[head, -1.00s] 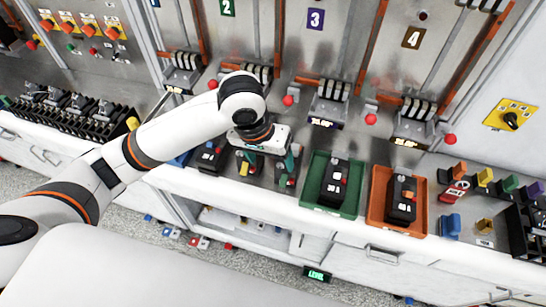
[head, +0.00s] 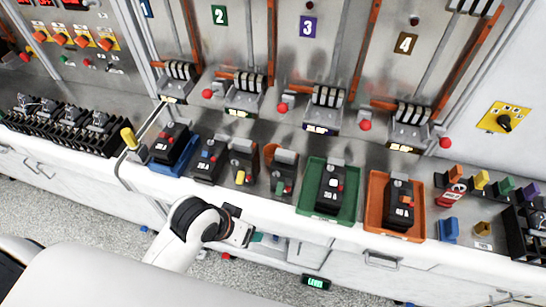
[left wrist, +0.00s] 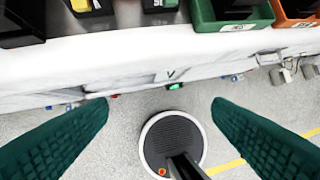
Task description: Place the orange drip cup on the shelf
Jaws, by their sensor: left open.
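A small orange object (head: 270,152) stands on the counter, partly hidden by a breaker; I cannot tell whether it is the drip cup. No other clear orange cup shows. My left gripper (head: 258,238) is in front of the counter's face, below its edge, beside an open recess (head: 292,246) that may be the shelf. In the left wrist view the two green fingers are wide apart with nothing between them (left wrist: 160,104), above the floor. My right gripper is not in view.
A green tray (head: 311,207) and an orange tray (head: 373,222) each hold a black breaker at the counter's front. Several breakers stand left of them. A small green-lit display (head: 316,283) sits low in front. The floor (head: 110,225) is mostly clear.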

